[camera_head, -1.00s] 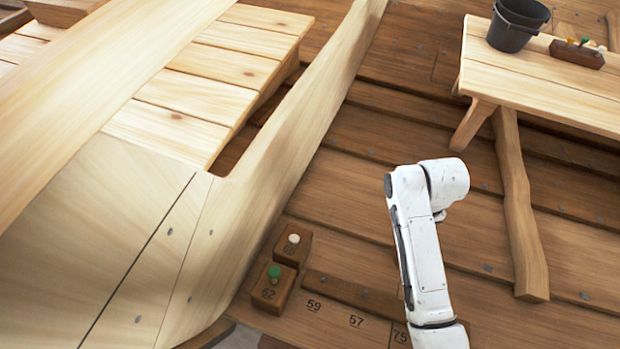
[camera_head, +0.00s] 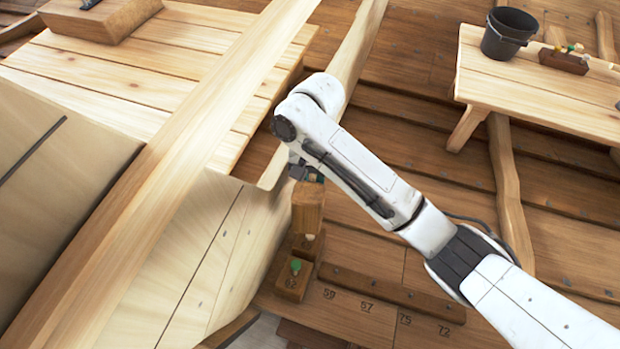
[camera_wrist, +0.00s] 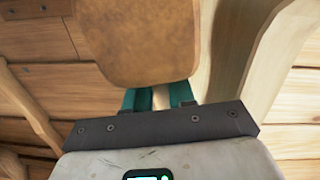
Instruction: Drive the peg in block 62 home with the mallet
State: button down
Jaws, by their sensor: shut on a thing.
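Block 62 (camera_head: 292,284) is a small brown wooden block in the lower middle of the head view. A green-topped peg (camera_head: 295,266) stands proud of its top. My gripper (camera_head: 312,177) is shut on the mallet's handle, and the mallet's wooden head (camera_head: 307,208) shows below it, up-picture from block 62 and apart from the green peg. In the wrist view the green fingers hold the pale handle (camera_wrist: 161,98), with the brown mallet head (camera_wrist: 140,45) beyond. Block 62 and its peg are not seen in the wrist view.
A pale plank wall (camera_head: 205,270) runs along the left. A bench (camera_head: 560,80) with a dark bucket (camera_head: 508,34) stands at upper right.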

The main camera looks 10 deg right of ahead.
aim_at(311, 185)
jog(key=s+r+p, duration=0.1)
jog(key=s+a+r+m, duration=0.1)
jog(key=r, duration=0.1)
jog(key=shift+g+y+p, duration=0.3)
jog(key=shift+p, duration=0.05)
jog(key=shift+s+m, duration=0.4)
jog(key=shift+s, duration=0.05)
jog(key=shift+b+x, duration=0.65)
jog(key=shift+x, duration=0.8)
jog(key=shift+s+a+f+b, duration=0.15)
jog(key=shift+f+b, duration=0.5)
jog(key=shift+b, duration=0.2)
jog(key=shift+s+r+p, duration=0.15)
jog(key=shift+r+p, duration=0.05)
jog(key=shift+p, duration=0.5)
